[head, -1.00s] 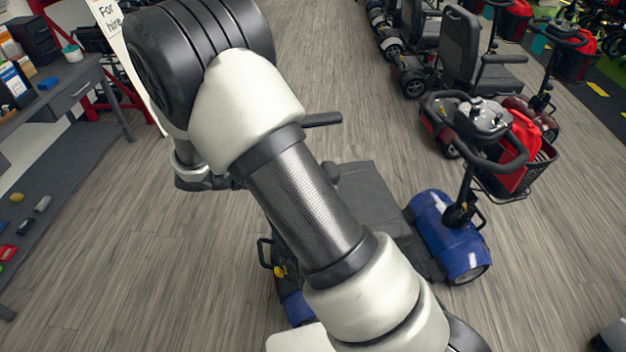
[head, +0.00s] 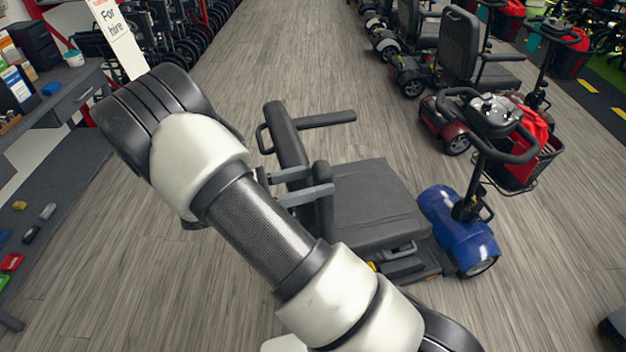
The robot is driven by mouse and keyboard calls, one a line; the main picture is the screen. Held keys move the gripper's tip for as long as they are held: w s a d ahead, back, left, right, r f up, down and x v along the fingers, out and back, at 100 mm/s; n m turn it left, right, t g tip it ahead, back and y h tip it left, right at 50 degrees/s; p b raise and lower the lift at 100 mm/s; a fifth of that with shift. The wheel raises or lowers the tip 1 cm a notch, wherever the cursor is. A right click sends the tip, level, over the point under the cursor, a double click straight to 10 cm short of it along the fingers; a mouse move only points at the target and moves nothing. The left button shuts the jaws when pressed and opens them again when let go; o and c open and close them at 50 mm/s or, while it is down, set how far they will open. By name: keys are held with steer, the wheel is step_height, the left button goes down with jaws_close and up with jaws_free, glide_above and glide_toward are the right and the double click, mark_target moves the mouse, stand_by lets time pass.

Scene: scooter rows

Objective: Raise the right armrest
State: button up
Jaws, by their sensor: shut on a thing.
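The blue mobility scooter (head: 460,232) faces right, with a black seat (head: 375,205) and backrest (head: 286,140). Its far armrest (head: 328,118) sticks out level from the backrest. The near armrest, the right one (head: 323,190), is a dark pad that stands steeply up beside the seat's rear edge. My gripper (head: 318,192) comes from the left with two grey fingers, shut on this armrest. The armrest's lower end and hinge are partly hidden by the fingers and my arm.
A red scooter (head: 455,130) with a basket stands beyond at the right, in a row of others. A workbench (head: 75,95) and a "For hire" sign (head: 115,30) are at the left. The wood floor between is clear.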

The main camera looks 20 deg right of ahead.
steer(key=shift+a+f, duration=0.1)
steer(key=shift+a, duration=0.1)
stand_by(0.4)
steer(key=o, duration=1.5)
steer(key=a+f, duration=0.1)
steer(key=a, duration=1.6)
steer(key=shift+w+a+b, duration=0.15)
steer(key=shift+b, duration=0.3)
